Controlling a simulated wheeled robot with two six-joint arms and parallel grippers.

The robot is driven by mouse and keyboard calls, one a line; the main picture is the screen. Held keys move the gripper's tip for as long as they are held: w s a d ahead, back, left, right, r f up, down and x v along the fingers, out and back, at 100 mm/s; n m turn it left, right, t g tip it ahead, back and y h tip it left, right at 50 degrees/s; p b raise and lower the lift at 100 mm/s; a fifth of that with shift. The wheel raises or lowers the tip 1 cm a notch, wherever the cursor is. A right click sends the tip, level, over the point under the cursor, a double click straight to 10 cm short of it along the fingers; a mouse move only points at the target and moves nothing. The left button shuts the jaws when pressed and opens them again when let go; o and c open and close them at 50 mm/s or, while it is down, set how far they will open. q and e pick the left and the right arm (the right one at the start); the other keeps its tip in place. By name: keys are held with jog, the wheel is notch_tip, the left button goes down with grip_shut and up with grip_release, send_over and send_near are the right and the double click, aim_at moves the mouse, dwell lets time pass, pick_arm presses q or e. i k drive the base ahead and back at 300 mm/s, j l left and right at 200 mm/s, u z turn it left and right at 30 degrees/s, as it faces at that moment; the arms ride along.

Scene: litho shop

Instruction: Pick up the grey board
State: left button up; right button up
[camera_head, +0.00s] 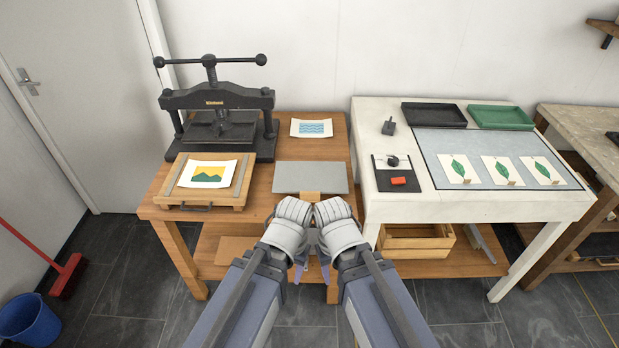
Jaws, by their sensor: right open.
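The grey board (310,177) is a flat grey rectangle lying on the wooden table (240,222), near its right edge. A small light-brown piece (311,196) shows at its front edge. My two arms come in from the bottom, and their wrists are close together just in front of the board. My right gripper (324,268) is open and apart from the board, partly hidden by the arm. My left gripper (299,270) is mostly hidden behind its own arm, and its jaws cannot be made out.
A black press (216,98) stands at the table's back left, with a framed landscape print (209,174) before it. A blue wave print (311,128) lies behind the board. A white table (470,207) with trays and leaf prints stands close on the right.

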aim_at(311, 179)
jog(key=i+j+z, duration=0.2)
jog(key=j, duration=0.15)
jog(key=i+j+z, duration=0.2)
jog(key=j, duration=0.2)
jog(key=i+j+z, duration=0.2)
jog(key=j, duration=0.2)
jog(key=k+l, duration=0.05)
